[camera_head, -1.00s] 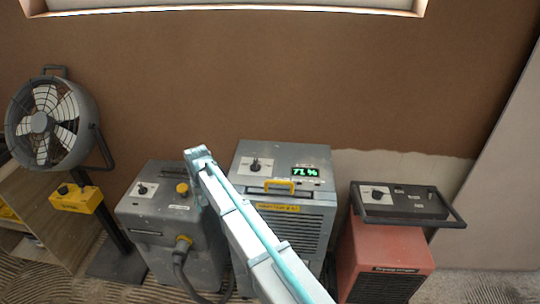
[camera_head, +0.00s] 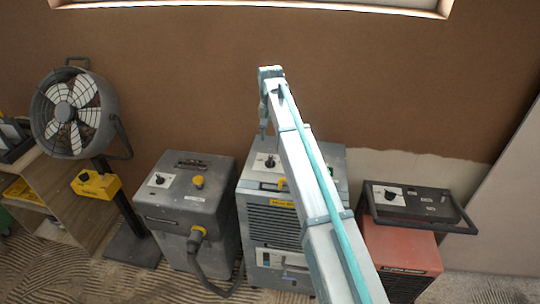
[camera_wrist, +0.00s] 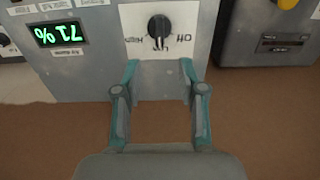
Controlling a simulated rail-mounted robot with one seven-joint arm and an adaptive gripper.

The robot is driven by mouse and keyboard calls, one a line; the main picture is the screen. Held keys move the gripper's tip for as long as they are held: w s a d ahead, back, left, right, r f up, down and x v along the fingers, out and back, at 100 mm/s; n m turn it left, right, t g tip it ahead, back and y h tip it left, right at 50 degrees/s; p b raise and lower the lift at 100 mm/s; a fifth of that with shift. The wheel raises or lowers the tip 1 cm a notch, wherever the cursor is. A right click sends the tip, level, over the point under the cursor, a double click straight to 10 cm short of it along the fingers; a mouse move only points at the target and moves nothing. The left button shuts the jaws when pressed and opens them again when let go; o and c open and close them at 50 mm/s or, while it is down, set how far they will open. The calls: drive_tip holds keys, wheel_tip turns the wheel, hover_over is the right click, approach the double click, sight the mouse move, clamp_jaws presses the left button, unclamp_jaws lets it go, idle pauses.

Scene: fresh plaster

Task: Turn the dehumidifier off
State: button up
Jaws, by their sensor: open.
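The dehumidifier (camera_head: 268,222) is the grey middle machine by the wall, with a dark grille. Its black rotary knob (camera_head: 270,162) sits on a white plate on the top panel. My gripper (camera_head: 262,134) is above the panel near the knob. In the wrist view my gripper (camera_wrist: 159,68) is open and empty, its fingertips short of the knob, one to each side.
A grey machine (camera_head: 185,215) with its own knob and a hose stands left, and a red machine (camera_head: 400,255) with a dark frame stands right. A fan (camera_head: 70,115) and a yellow box (camera_head: 96,185) are farther left. The brown wall (camera_head: 200,70) rises behind.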

sight(270, 157)
wheel_tip(270, 157, down, 11)
drive_tip(key=p, duration=0.3)
drive_tip(key=shift+d+r, duration=0.1)
drive_tip(key=shift+r, duration=0.05)
clamp_jaws()
